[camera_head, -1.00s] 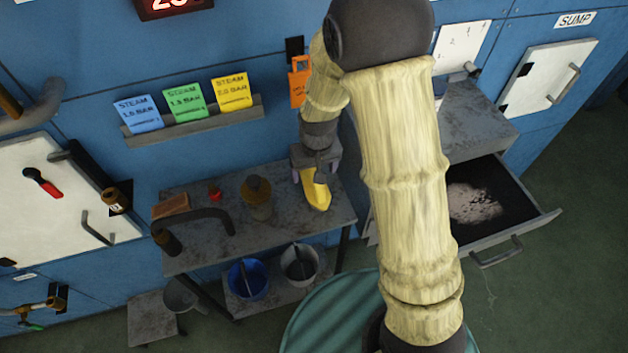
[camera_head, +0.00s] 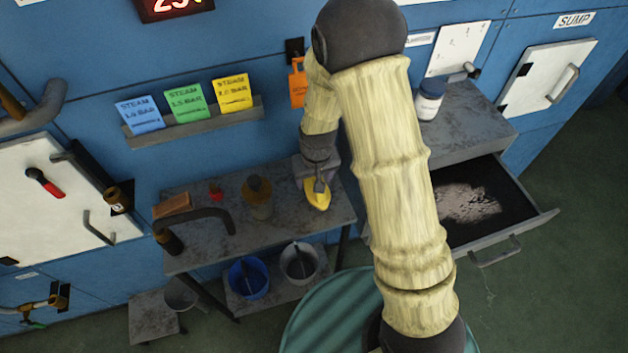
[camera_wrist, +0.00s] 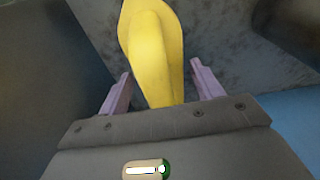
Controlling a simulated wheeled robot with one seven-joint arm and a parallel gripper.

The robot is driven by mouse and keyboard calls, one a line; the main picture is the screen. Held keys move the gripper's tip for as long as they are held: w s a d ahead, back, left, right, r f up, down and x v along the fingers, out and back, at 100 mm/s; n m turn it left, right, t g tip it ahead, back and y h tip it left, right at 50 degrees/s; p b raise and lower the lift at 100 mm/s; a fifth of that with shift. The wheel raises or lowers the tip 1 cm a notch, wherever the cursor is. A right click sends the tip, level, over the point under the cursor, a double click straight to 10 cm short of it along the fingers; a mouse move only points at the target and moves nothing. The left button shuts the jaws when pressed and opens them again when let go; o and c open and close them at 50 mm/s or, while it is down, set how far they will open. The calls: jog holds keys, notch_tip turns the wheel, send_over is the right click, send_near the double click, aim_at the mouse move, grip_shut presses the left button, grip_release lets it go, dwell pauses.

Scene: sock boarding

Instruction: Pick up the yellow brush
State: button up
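The yellow brush (camera_head: 317,197) is at the right end of the grey bench (camera_head: 288,226), just below my gripper (camera_head: 318,184). In the wrist view the smooth yellow body of the brush (camera_wrist: 155,55) reaches down between the two pale purple fingertips of my gripper (camera_wrist: 161,84). The fingers stand apart, one on each side of the brush, with a gap visible on both sides. My gripper is open around its near end. That near end is partly hidden by the gripper's body.
A brown-topped jar (camera_head: 257,197), a red item (camera_head: 215,191) and a dark curved pipe (camera_head: 205,213) are on the bench to the left. Buckets (camera_head: 247,279) stand on the lower shelf. An open drawer (camera_head: 515,238) sticks out at right. The wall is close behind.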

jog(key=c, duration=0.7)
jog(key=shift+c, duration=0.2)
notch_tip(320, 180, up, 10)
jog(key=shift+b, duration=0.35)
